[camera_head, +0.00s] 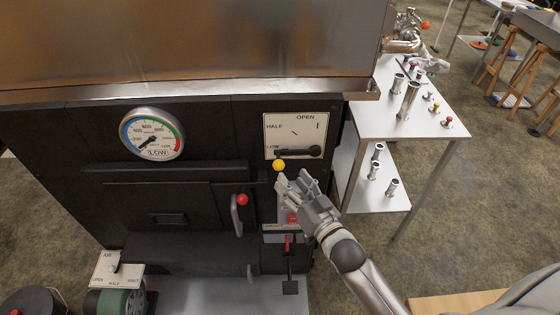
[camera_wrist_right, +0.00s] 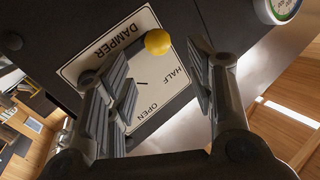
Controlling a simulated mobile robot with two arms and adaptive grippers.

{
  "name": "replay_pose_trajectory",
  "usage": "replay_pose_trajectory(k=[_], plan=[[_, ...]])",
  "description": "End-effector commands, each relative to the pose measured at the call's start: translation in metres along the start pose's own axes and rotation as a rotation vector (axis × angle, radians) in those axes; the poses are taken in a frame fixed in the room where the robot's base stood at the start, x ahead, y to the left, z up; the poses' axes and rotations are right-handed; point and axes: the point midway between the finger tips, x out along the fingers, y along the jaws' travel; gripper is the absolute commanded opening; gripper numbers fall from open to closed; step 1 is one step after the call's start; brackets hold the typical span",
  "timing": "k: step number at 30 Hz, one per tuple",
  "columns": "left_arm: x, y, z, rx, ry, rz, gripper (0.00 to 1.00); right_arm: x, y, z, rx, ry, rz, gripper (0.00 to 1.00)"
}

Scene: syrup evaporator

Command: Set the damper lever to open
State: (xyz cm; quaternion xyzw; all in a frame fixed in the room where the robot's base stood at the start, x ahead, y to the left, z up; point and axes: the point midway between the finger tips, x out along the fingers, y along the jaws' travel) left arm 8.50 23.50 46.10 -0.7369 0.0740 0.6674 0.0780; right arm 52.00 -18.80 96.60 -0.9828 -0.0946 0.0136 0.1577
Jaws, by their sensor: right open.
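The damper plate (camera_head: 295,128) is white, on the black front of the evaporator, with OPEN at its upper right and HALF at its upper left. The damper lever (camera_head: 298,152) is black and points left along the plate's lower edge, away from OPEN. Its yellow ball knob (camera_head: 278,165) is at the lower left. My right gripper (camera_head: 296,178) is open just below and right of the knob. In the right wrist view, the knob (camera_wrist_right: 158,42) appears between the open fingers (camera_wrist_right: 160,62), with the plate (camera_wrist_right: 140,82) upside down behind. I cannot tell whether they touch. My left gripper is out of view.
A round gauge (camera_head: 152,134) is left of the plate. A white table (camera_head: 405,125) with metal cylinders stands to the right.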

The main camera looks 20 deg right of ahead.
Motion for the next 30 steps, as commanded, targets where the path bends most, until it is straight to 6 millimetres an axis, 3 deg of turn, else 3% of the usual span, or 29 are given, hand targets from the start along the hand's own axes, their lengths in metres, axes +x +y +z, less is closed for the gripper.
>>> replay_pose_trajectory(k=[6, 12, 26, 30], plan=[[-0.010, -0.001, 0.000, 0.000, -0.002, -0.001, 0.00, 0.041, -0.001, -0.002, 0.000, 0.002, 0.000, 0.50], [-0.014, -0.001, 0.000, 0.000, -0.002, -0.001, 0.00, 0.066, 0.000, -0.001, 0.000, 0.000, 0.000, 0.50], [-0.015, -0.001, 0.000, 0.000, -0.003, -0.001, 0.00, 0.078, 0.000, 0.001, 0.000, -0.001, 0.001, 0.50], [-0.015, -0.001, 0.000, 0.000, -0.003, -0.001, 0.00, 0.078, 0.000, 0.001, 0.000, -0.001, 0.001, 0.34]])
